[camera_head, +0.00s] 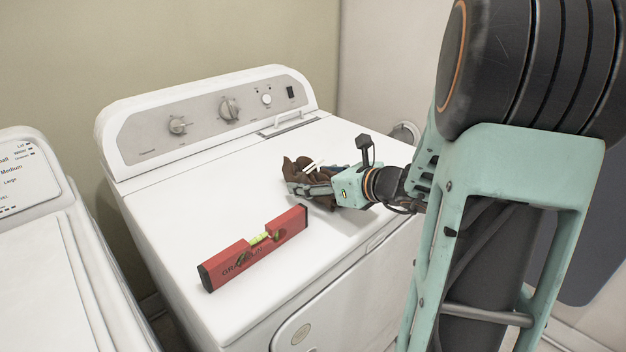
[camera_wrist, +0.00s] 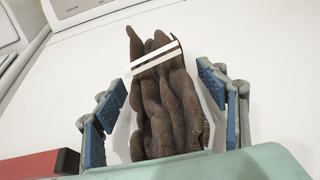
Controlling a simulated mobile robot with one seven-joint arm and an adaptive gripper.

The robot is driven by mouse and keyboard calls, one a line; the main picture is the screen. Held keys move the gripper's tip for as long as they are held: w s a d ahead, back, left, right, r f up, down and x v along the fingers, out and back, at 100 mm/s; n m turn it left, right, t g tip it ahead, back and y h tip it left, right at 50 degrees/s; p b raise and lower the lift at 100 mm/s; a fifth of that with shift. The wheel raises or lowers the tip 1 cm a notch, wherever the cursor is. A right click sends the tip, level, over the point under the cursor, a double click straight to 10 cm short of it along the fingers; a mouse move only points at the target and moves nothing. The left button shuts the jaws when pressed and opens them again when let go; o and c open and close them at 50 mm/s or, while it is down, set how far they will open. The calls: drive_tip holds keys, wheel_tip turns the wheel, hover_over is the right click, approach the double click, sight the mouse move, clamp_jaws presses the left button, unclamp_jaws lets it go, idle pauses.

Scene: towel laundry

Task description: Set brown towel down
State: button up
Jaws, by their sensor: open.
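The brown towel (camera_head: 292,172) is a crumpled bundle with pale stripes on the white top of the machine, right of its middle. In the wrist view the towel (camera_wrist: 165,110) lies between the two blue-padded fingers. My gripper (camera_wrist: 165,92) is open, with a gap between each finger and the towel. In the head view my gripper (camera_head: 308,188) is low over the machine top at the towel, and it hides part of the towel. The towel appears to rest on the top, with its near end hidden by my gripper's body in the wrist view.
A red spirit level (camera_head: 233,262) stands on the machine top (camera_head: 170,215), left of and nearer than the towel. A control panel (camera_head: 205,112) with knobs rises along the back. A second white machine (camera_head: 45,260) is at the left. Clear top surface lies left of the towel.

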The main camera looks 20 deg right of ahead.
drive_tip(key=shift+r, duration=0.15)
drive_tip(key=p+v, duration=0.2)
drive_tip(key=v, duration=0.8)
drive_tip(key=shift+s+d+r, duration=0.15)
drive_tip(key=shift+s+d, duration=0.05)
drive_tip(key=shift+s, duration=0.05)
drive_tip(key=shift+s+d+r, duration=0.15)
drive_tip(key=shift+s+r, duration=0.05)
drive_tip(key=shift+s, duration=0.45)
